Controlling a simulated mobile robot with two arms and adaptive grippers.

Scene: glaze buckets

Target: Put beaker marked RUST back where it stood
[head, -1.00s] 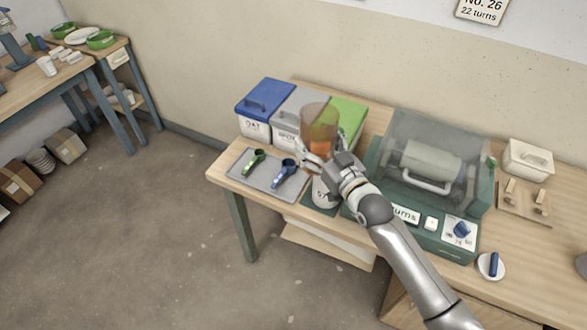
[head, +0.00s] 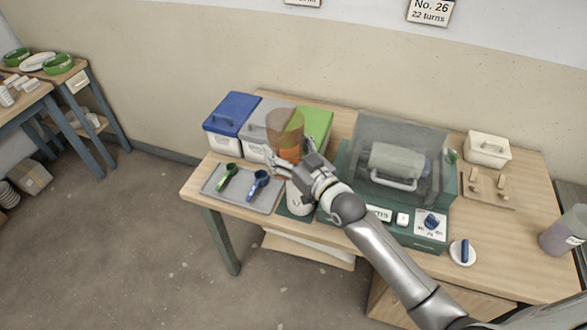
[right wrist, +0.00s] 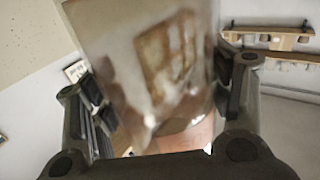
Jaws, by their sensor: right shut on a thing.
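My right gripper (head: 298,167) is shut on a clear beaker (head: 286,124) with orange-brown contents, held upright above the near left part of the workbench. In the right wrist view the beaker (right wrist: 150,65) fills the space between the two fingers (right wrist: 160,105). A blurred brown patch shows on its wall, but I cannot read a mark. A white container (head: 299,204) stands below the gripper on a dark green base, partly hidden by the hand. My left gripper is not in view.
Blue (head: 231,112), grey (head: 258,150) and green-lidded (head: 318,124) bins stand behind the beaker. A tray (head: 215,184) with green and blue scoops lies left. A green machine (head: 400,160) stands right.

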